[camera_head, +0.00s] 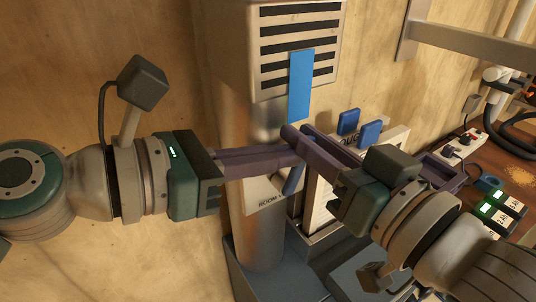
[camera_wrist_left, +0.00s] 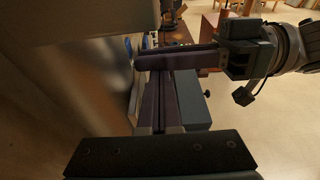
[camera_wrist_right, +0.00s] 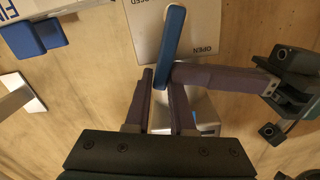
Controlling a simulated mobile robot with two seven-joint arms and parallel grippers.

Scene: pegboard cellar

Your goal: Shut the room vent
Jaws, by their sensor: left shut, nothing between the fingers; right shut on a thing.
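A light plate marked ROOM (camera_head: 264,198) sits on the metal column below the slatted vent (camera_head: 300,40). The right wrist view shows the plate (camera_wrist_right: 205,25) with the words OPEN and CLOSED, and the blue lever (camera_wrist_right: 171,35) lies across it. The lever also shows below the fingers in the head view (camera_head: 293,181). My right gripper (camera_wrist_right: 160,76) is shut on the lever's end. My left gripper (camera_head: 288,156) is shut and empty, its fingertips close beside the lever and the right fingers. Whether they touch is hidden.
A blue strip (camera_head: 300,85) hangs over the vent slats. Blue blocks (camera_head: 369,132) stand on a lettered panel behind my right gripper. A bench (camera_head: 515,165) at the right holds a power strip (camera_head: 463,145) and numbered boxes (camera_head: 508,203). The wall at the left is clear.

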